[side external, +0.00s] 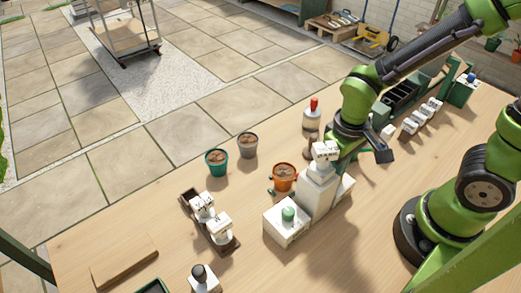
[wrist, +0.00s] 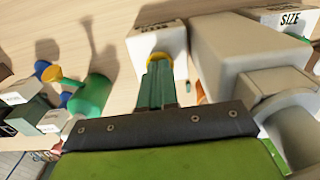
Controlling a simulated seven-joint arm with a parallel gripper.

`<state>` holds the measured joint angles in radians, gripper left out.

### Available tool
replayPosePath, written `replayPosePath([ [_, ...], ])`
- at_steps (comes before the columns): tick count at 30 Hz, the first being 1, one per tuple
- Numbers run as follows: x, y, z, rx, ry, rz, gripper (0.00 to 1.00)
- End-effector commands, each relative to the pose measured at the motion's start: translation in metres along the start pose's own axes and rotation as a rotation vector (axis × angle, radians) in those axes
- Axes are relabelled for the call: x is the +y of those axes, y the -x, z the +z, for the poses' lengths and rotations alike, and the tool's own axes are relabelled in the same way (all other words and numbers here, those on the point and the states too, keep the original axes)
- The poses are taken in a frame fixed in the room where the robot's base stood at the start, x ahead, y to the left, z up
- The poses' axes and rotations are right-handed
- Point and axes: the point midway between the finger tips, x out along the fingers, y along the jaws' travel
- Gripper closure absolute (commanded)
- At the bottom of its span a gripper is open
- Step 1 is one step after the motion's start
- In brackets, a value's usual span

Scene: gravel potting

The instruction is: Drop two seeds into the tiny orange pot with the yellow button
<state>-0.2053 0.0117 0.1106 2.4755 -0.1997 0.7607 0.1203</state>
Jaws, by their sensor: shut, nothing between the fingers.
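An orange pot (side external: 284,177) with dark soil stands mid-table in the side view; no seeds can be made out in it. A yellow button (wrist: 158,57) sits on a white labelled box (wrist: 152,38) in the wrist view. My gripper (wrist: 157,66) is shut and empty, its green fingertips right at the yellow button and covering part of it. I cannot tell whether they press it. In the side view my gripper (side external: 340,163) is low beside a tall white dispenser (side external: 318,190), and the yellow button does not show.
A white box with a green button (side external: 289,214) stands in front of the dispenser. A teal pot (side external: 216,162) and a grey pot (side external: 247,145) stand behind left. A red-topped unit (side external: 312,108) and a black-topped one (side external: 202,278) are also there. The left tabletop is mostly clear.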

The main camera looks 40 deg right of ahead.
Motion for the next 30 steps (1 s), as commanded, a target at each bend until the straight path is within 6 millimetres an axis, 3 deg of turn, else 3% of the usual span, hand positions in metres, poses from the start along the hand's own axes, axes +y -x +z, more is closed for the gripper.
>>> replayPosePath([
  [13, 0.0, 0.024, 0.0, 0.002, 0.0, 0.0, 1.0],
  [30, 0.0, 0.025, 0.0, 0.0, 0.0, 0.0, 1.0],
])
